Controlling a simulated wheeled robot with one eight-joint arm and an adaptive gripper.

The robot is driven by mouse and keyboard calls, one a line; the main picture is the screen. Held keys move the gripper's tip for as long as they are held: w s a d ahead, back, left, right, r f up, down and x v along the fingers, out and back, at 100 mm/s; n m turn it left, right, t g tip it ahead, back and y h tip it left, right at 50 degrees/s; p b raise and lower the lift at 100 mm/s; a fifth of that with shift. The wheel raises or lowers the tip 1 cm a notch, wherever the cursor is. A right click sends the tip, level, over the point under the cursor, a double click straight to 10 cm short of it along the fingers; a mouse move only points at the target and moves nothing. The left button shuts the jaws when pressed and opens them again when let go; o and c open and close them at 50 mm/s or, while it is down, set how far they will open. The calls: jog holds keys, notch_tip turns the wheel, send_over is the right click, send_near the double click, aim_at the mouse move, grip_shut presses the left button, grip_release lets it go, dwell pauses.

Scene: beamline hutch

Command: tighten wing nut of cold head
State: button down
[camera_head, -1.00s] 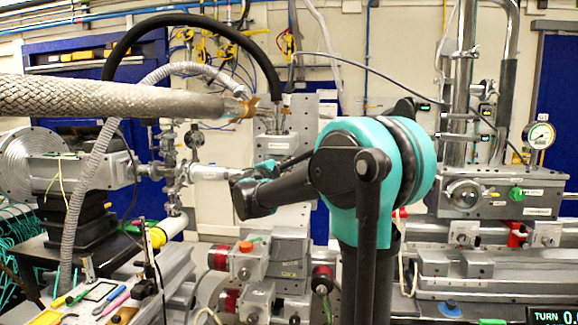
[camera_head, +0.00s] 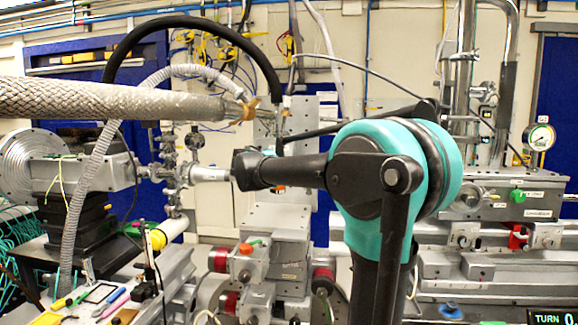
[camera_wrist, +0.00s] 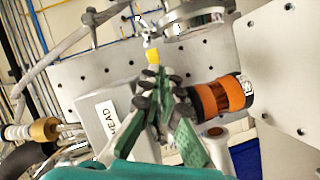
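In the wrist view, a grey block with a white label reading "HEAD" (camera_wrist: 117,120) stands left of my gripper (camera_wrist: 160,76). The two green fingers with dark pads converge close together at their tips; whether a gap remains is unclear. Just beyond the tips is a small yellow piece (camera_wrist: 153,56), with a small shiny metal part (camera_wrist: 150,42) above it. I cannot tell whether this is the wing nut, or whether the fingers touch it. In the head view my arm hides the gripper and most of the cold head.
An orange and black cylinder (camera_wrist: 222,97) sits close right of the fingers, before a grey drilled plate (camera_wrist: 285,70). In the head view, a braided hose (camera_head: 110,100) and a black hose (camera_head: 190,22) run near the arm. A display (camera_head: 552,317) reads "TURN 0", cut off by the frame edge.

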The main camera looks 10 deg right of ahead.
jog(key=shift+m, duration=0.3)
jog(key=c, duration=2.2)
grip_release()
jog(key=shift+o, duration=0.8)
jog(key=v, duration=1.2)
jog(key=shift+s+r, duration=0.1)
